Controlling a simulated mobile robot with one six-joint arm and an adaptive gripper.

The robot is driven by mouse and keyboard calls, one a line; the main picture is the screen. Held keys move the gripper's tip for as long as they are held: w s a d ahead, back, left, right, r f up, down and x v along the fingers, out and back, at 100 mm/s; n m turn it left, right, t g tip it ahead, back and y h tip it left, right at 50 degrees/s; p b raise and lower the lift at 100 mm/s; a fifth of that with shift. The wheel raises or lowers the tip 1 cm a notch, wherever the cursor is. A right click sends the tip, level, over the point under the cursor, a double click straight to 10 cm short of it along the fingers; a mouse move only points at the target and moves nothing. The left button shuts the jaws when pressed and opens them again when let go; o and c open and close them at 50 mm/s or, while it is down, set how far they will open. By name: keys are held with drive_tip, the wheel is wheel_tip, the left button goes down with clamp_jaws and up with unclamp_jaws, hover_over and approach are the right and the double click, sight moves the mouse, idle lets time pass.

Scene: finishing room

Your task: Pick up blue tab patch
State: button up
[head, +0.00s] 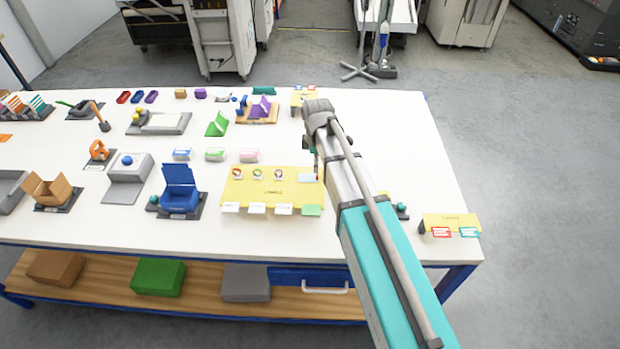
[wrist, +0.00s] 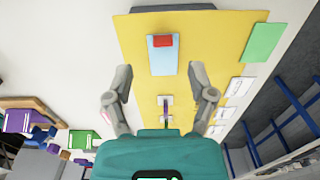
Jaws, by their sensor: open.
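A light blue patch with a red tab (wrist: 162,60) lies on the yellow board (wrist: 205,45) in the wrist view. In the head view the pale blue patch (head: 307,178) is at the right upper part of the yellow board (head: 270,188). My gripper (wrist: 160,80) is open and empty, its two fingers spread over the board, with the patch beyond the fingertips and between their lines. In the head view my gripper (head: 314,160) is above the board's right upper corner, partly hidden by my arm.
A green patch (wrist: 263,42) and several white cards (wrist: 239,87) line the board's edge. Round stickers (head: 257,174) sit along its upper row. A blue open box (head: 180,188) stands left of the board. Bare tabletop (head: 390,140) lies to the right.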

sight(308, 176)
drive_tip(key=shift+s+f+b, duration=0.15)
drive_tip(key=shift+f+b, duration=2.2)
drive_tip(key=shift+f, duration=0.15)
drive_tip(key=shift+c, duration=0.2)
drive_tip(key=c, duration=0.8)
